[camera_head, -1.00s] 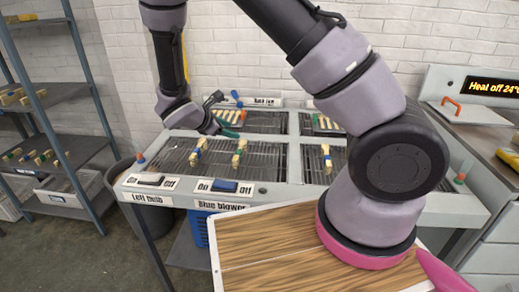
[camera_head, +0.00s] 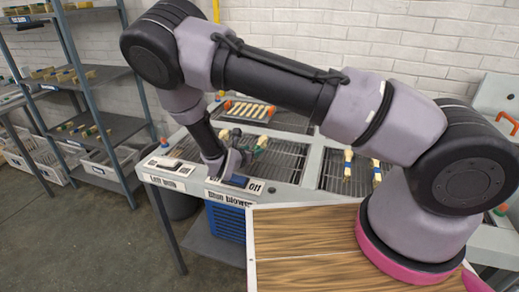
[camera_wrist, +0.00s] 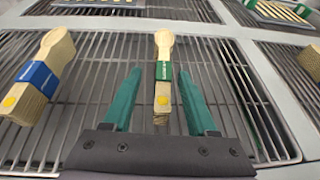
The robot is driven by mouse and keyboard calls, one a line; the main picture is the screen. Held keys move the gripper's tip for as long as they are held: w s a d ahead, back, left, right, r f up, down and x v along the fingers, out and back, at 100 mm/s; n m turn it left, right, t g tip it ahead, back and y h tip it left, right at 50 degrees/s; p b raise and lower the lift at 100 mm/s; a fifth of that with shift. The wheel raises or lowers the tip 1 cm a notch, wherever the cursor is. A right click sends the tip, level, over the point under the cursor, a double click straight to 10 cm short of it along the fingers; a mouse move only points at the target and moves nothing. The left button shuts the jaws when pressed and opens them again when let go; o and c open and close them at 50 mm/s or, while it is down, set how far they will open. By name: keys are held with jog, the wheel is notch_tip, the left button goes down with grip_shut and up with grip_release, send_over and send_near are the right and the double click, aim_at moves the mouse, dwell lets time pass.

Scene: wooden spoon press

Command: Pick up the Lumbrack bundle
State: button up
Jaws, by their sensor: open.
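In the wrist view, a bundle of pale wooden spoons (camera_wrist: 162,88) with a green band lies on a metal grate (camera_wrist: 95,75). The band's lettering is too small to read, so I cannot tell whether it is the Lumbrack bundle. My gripper (camera_wrist: 161,74) is open, with one green finger on each side of this bundle. I cannot tell whether the fingers touch it. A second bundle (camera_wrist: 40,80) with a blue band and a yellow dot on its end lies to the left. In the head view my wrist hides most of the gripper.
Two more bundles lie on the right grate (camera_head: 347,166) in the head view. An orange-ended rack of spoons (camera_head: 250,110) is at the back. Label plates and switches line the press's front edge. A wood-topped surface (camera_head: 310,240) is in front; shelving (camera_head: 105,125) stands left.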

jog(key=x, duration=0.5)
jog(key=shift+d+f, duration=0.15)
jog(key=shift+f, duration=0.15)
grip_shut()
jog(key=shift+r, duration=0.1)
